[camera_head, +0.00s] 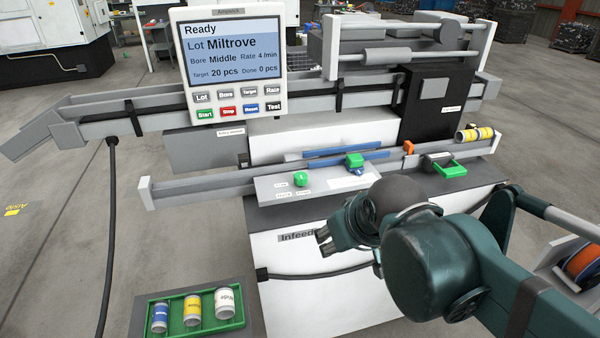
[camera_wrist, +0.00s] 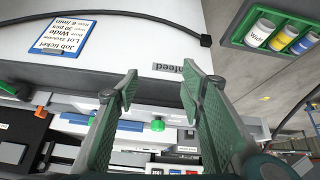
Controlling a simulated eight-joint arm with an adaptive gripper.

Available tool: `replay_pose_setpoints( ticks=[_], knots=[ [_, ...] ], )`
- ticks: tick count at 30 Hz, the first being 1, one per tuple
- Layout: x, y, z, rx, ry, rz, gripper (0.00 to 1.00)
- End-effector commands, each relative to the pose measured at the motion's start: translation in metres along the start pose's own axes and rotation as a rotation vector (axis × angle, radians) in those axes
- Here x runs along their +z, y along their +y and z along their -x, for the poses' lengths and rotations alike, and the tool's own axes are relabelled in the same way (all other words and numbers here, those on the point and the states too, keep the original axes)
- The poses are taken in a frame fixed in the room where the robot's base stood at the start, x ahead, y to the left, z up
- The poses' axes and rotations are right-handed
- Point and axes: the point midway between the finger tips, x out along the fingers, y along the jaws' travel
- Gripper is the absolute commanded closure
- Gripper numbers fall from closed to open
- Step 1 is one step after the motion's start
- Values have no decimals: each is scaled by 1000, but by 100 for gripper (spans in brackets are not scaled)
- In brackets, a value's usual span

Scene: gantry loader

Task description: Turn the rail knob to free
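The rail knob (camera_head: 301,179) is a small green knob on the grey plate at the front of the infeed rail (camera_head: 230,185). Small labels lie on the plate at its left and below; I cannot read them, nor tell which way the knob points. My gripper (camera_head: 322,240) is in front of the cabinet, below and a little right of the knob, apart from it. In the wrist view my gripper (camera_wrist: 166,88) has its two fingers spread with nothing held. The knob (camera_wrist: 157,124) shows in the gap between them, farther off.
A green block (camera_head: 355,159) and a green handle (camera_head: 450,170) stand right of the knob. The control panel (camera_head: 232,60) reads Ready. A green tray (camera_head: 196,329) holds three bottles at lower left. A job ticket (camera_wrist: 62,38) is on the white cabinet. A cable crosses the cabinet front.

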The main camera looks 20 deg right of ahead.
Motion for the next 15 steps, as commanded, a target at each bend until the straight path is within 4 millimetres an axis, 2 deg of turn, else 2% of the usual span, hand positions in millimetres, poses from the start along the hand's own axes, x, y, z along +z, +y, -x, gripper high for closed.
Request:
replay_pose_setpoints(
  ticks=[15],
  knots=[
    [-77,5,9,-48,-140,366,60]
  ],
)
